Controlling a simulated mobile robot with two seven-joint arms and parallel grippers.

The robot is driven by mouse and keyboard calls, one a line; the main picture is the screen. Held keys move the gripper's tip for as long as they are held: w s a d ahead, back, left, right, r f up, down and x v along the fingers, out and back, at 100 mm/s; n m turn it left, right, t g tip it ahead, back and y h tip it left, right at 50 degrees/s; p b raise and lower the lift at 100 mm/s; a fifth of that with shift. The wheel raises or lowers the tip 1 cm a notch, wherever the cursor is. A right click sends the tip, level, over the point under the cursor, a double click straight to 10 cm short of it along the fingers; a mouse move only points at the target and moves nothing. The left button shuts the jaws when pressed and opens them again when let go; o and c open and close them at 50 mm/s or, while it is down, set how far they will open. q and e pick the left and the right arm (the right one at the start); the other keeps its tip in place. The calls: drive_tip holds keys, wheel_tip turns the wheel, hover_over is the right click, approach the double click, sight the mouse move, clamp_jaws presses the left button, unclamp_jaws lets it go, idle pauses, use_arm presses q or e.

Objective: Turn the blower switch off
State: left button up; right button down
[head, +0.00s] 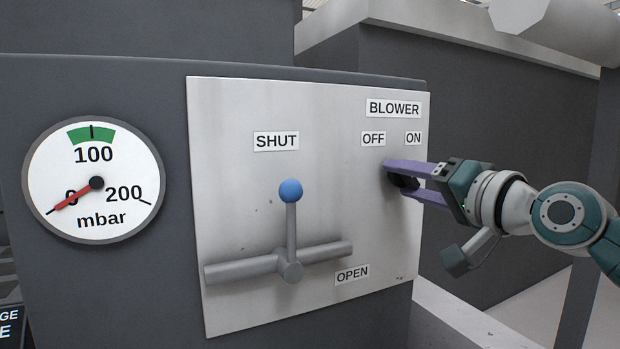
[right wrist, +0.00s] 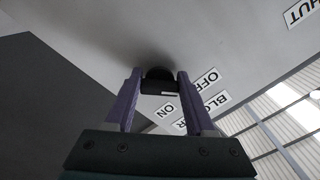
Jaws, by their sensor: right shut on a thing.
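The blower switch is a black knob (right wrist: 158,85) on the pale metal panel (head: 240,110), below and between the OFF label (head: 373,139) and the ON label (head: 413,138). My left gripper is not in view.
A lever with a blue ball (head: 290,191) stands upright left of the switch, between the SHUT label (head: 276,141) and the OPEN label (head: 352,274). A round mbar gauge (head: 94,180) at the left has its red needle near 0.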

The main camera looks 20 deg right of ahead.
idle(0.3)
drive_tip(key=shift+c, duration=1.2)
unclamp_jaws()
drive_tip(key=shift+s, duration=0.1)
drive_tip(key=shift+s, duration=0.4)
drive_tip(key=s+p, duration=0.2)
drive_tip(key=s, duration=0.7)
drive_tip(key=shift+d, duration=0.4)
